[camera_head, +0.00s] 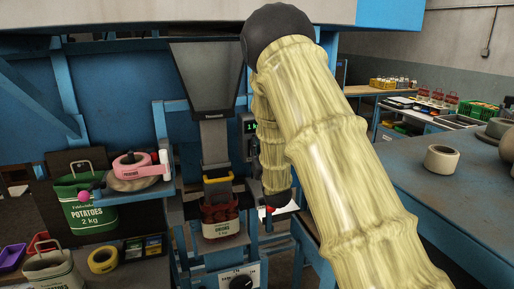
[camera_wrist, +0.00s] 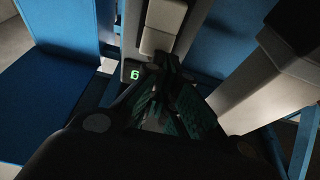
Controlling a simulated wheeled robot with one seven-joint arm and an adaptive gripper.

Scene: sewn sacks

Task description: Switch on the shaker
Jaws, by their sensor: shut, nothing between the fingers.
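In the wrist view my gripper (camera_wrist: 168,62) is shut and empty. Its dark fingertips are at the lower end of a pale switch-like paddle (camera_wrist: 160,30) on a grey housing; I cannot tell whether they touch it. A green lit display (camera_wrist: 134,74) sits just left of the fingertips. In the head view the display box (camera_head: 248,125) is beside the grey hopper (camera_head: 207,78), partly behind my arm. A red sack marked onions (camera_head: 221,222) hangs under the spout. A panel with a black dial (camera_head: 241,283) is below. No part is clearly labelled as the shaker.
Left, a shelf holds a pink tape dispenser (camera_head: 136,166), with a green potato sack (camera_head: 85,205) beside it. Blue frame posts surround the hopper. A blue-grey table (camera_head: 420,190) with a tape roll (camera_head: 441,160) stands right. In the wrist view a pale chute (camera_wrist: 270,85) is close on the right.

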